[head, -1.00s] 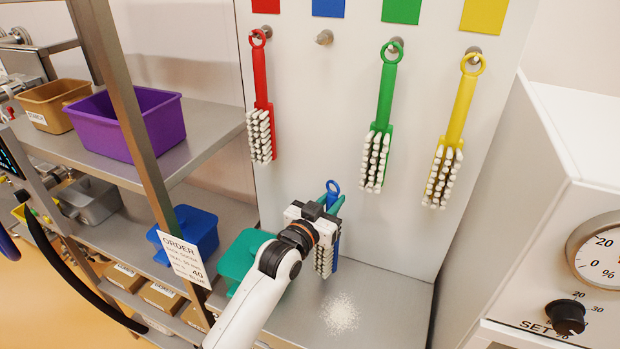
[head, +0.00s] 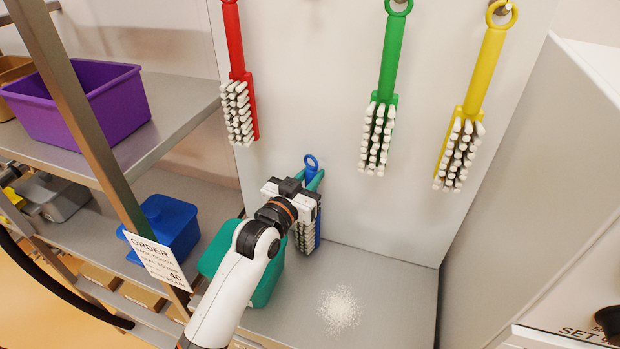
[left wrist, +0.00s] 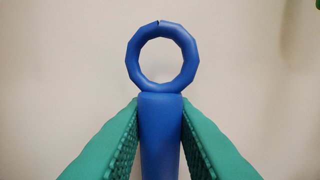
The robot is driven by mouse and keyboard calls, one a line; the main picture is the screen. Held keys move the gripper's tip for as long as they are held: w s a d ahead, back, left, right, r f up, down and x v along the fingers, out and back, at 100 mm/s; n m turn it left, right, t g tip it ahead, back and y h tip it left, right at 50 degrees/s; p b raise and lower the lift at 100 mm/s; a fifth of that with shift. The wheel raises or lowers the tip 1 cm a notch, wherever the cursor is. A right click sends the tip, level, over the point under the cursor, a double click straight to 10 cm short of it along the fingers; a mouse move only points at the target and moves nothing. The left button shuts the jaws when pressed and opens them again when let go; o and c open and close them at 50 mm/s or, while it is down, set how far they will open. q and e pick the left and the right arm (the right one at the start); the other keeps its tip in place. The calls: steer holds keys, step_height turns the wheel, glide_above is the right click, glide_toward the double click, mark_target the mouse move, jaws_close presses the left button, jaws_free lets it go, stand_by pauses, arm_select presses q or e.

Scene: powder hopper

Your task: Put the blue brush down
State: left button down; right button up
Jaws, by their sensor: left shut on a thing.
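The blue brush (head: 311,163) is upright with its ring end up, close in front of the white back panel. Its white bristles (head: 305,237) face outward below my gripper. My left gripper (head: 314,181) is shut on its handle; the green fingers sit on both sides of it. In the left wrist view the blue handle and ring (left wrist: 161,130) stand between the two green fingers. The brush's lower end is near the grey bench top (head: 385,290); I cannot tell whether it touches. My right gripper is not in view.
Red (head: 237,80), green (head: 384,90) and yellow (head: 470,110) brushes hang on the panel. White powder (head: 340,308) lies on the bench. A teal bin (head: 216,250) stands behind my left arm. A white machine (head: 560,190) is at the right.

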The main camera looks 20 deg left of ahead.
arm_select(q)
steer(key=shift+s+r, duration=0.1)
steer(key=c, duration=1.5)
jaws_free()
steer(key=shift+r, duration=0.1)
steer(key=b+v, duration=0.3)
steer(key=v, duration=0.9)
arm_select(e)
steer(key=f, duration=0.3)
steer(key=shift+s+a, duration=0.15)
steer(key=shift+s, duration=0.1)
arm_select(q)
steer(key=shift+d, duration=0.1)
